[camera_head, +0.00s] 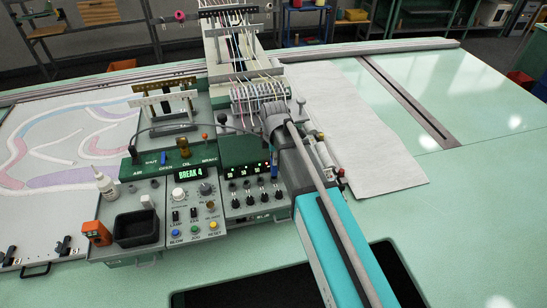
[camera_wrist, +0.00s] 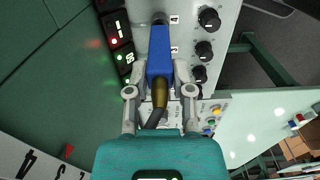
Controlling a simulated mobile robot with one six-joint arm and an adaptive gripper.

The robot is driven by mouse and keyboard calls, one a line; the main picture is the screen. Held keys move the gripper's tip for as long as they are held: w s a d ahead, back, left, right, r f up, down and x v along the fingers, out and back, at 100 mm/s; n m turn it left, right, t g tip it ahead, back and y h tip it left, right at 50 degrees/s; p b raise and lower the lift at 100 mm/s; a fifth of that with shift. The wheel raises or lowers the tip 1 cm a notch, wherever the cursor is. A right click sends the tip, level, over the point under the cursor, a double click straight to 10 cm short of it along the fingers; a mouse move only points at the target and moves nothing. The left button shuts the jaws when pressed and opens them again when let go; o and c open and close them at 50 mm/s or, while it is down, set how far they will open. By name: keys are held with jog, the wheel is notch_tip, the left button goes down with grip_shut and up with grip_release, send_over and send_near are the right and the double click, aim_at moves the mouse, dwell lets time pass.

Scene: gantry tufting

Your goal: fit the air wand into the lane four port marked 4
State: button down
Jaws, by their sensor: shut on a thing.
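In the wrist view my gripper (camera_wrist: 161,80) is shut on the air wand (camera_wrist: 160,62), which has a blue body and a brass lower end with a dark hose. The wand's far end lies over the pale panel, right beside the printed mark 4 (camera_wrist: 173,20). The port there is mostly hidden by the wand tip, so I cannot tell whether the tip is in it or just above. In the head view a small blue piece, seemingly the wand (camera_head: 274,170), shows at the right of the lane panel (camera_head: 262,211); my arm hides most of my gripper.
Several black knobs (camera_wrist: 204,50) stand close beside the wand, with lit red and green readouts (camera_wrist: 118,35) on its other side. Left in the head view are the BREAK 4 console (camera_head: 193,190), a black bin (camera_head: 136,229) and a white bottle (camera_head: 105,184).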

jog(key=shift+f+b, duration=0.65)
jog(key=shift+c, duration=2.1)
grip_release()
jog(key=shift+r, duration=0.15)
